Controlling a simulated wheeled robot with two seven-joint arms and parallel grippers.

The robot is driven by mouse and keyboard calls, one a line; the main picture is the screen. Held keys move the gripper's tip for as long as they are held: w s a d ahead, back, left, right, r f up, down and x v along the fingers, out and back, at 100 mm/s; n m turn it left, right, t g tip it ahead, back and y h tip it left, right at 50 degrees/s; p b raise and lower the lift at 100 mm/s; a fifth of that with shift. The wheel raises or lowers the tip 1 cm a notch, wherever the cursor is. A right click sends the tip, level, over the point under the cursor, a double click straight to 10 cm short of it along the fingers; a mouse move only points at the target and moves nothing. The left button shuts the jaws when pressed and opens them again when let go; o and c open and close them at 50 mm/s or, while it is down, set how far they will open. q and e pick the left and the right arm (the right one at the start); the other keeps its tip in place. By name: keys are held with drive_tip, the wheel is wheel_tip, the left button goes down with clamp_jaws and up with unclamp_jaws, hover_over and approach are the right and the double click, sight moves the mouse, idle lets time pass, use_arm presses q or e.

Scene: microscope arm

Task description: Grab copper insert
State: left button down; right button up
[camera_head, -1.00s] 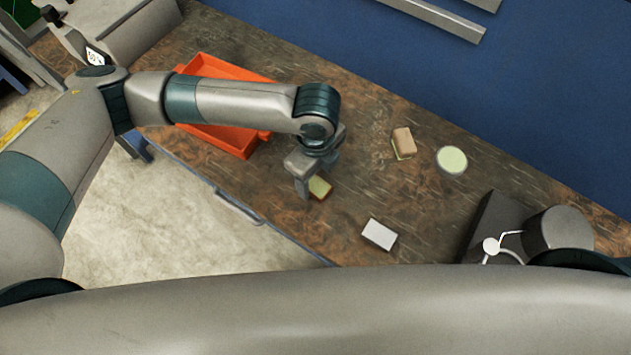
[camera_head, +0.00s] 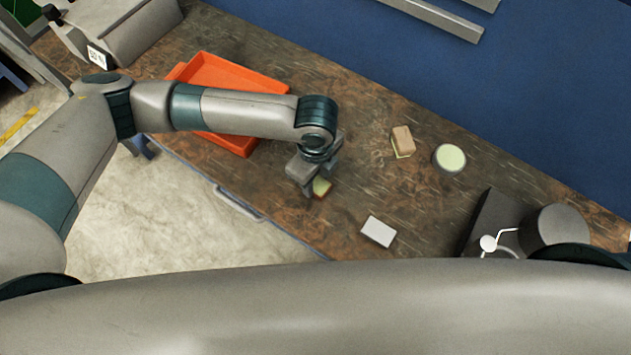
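A small yellow-green block with a brownish side (camera_head: 321,187) lies on the brown table, partly hidden under my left gripper (camera_head: 318,178). The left gripper points down over it, its fingers apart on either side. Whether they touch the block cannot be seen. A second small block with a copper-tan top and a yellowish lower edge (camera_head: 402,141) lies farther right, clear of the gripper. I cannot tell for sure which of the two blocks is the copper insert. My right gripper is not in view.
An orange tray (camera_head: 236,144) lies behind my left forearm. A white rectangular piece (camera_head: 378,231) and a round pale-green-topped piece (camera_head: 450,158) lie on the table (camera_head: 290,225). Dark equipment (camera_head: 490,222) stands at right. The table between these small pieces is clear.

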sight(319, 184)
use_arm(q)
drive_tip(key=shift+r, duration=0.1)
drive_tip(key=shift+r+b, duration=0.4)
drive_tip(key=shift+r, duration=0.1)
drive_tip(key=r, duration=0.1)
drive_tip(key=d+r+b, duration=0.1)
drive_tip(key=r, duration=0.1)
drive_tip(key=shift+s+b, duration=0.2)
drive_tip(key=shift+b, duration=0.1)
drive_tip(key=s+d+r+b, duration=0.3)
drive_tip(key=s+d+r, duration=0.3)
drive_tip(key=d+r, duration=0.1)
drive_tip(key=shift+d, duration=0.9)
